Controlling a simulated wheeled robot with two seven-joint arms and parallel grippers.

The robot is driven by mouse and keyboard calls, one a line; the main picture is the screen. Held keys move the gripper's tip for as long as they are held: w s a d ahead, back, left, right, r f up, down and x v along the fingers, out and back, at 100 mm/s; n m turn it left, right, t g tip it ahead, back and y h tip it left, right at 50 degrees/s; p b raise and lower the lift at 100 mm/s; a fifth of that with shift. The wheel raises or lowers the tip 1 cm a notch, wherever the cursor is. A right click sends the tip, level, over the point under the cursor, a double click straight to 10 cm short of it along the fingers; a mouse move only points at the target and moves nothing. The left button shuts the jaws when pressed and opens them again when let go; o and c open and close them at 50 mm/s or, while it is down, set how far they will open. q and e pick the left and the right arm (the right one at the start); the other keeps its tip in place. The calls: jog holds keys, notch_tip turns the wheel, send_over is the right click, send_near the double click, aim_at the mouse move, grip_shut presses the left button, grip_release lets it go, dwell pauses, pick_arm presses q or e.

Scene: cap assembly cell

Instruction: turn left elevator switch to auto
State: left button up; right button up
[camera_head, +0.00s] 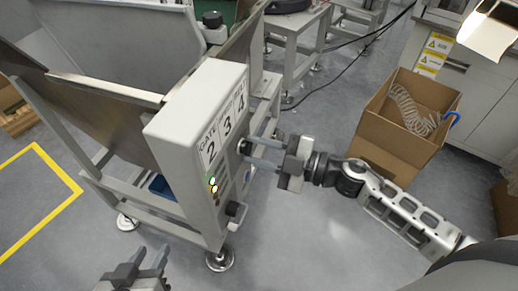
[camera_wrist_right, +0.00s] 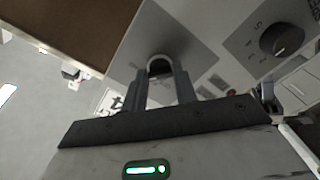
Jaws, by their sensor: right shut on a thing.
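The grey control box (camera_head: 205,100) with "GATE" and number labels stands on a metal frame. A dark rotary switch (camera_head: 245,147) sits on its right-hand face; its label cannot be read. My right gripper (camera_head: 255,151) reaches in from the right and is shut on this switch. In the right wrist view the switch (camera_wrist_right: 160,67) shows between the two fingertips, and its pointer setting cannot be told. A second black rotary knob (camera_wrist_right: 282,40) stands clear of the fingers, with marks around it. My left gripper (camera_head: 150,262) is open and empty, low at the bottom edge.
A dark handle (camera_head: 234,209) sticks out lower down. A cardboard box (camera_head: 400,135) with coiled tube stands on the floor at right. A metal hopper (camera_head: 115,55) is behind the control box. Floor in front is clear.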

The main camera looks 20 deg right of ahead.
jog(key=n+b, duration=0.1)
jog(key=n, duration=0.6)
jog(key=shift+n, duration=0.4)
dwell(0.5)
jog(key=o, duration=1)
jog(key=shift+d, duration=0.1)
